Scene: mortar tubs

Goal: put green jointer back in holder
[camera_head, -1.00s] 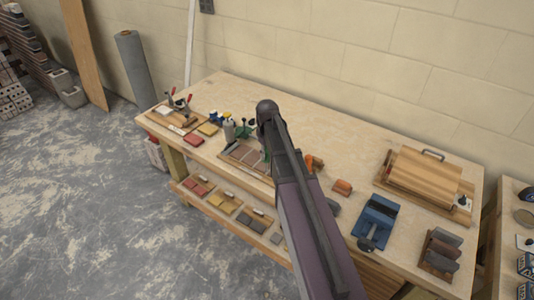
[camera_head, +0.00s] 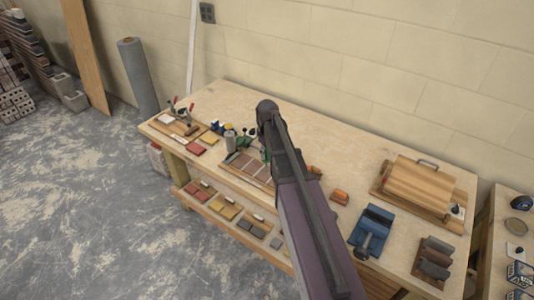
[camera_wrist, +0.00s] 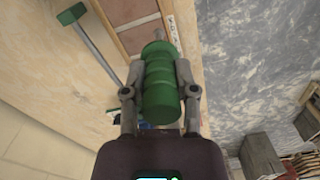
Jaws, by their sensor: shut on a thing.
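The green jointer (camera_wrist: 162,92) shows in the wrist view as a ribbed green handle pointing at the camera. My gripper (camera_wrist: 159,72) is shut on this handle, one finger on each side. The jointer's far end is mostly hidden behind the handle, over the edge of a brick panel. In the head view my own arm covers most of the gripper, and only a bit of green (camera_head: 266,155) shows beside it. I cannot make out the holder for certain.
A second green-ended tool (camera_wrist: 72,14) with a grey shaft lies left of the gripper in the wrist view. The brick panel (camera_head: 246,168), a grey can (camera_head: 230,138), a blue clamp-like tool (camera_head: 371,228) and a wooden board (camera_head: 418,185) are on the workbench (camera_head: 320,140).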

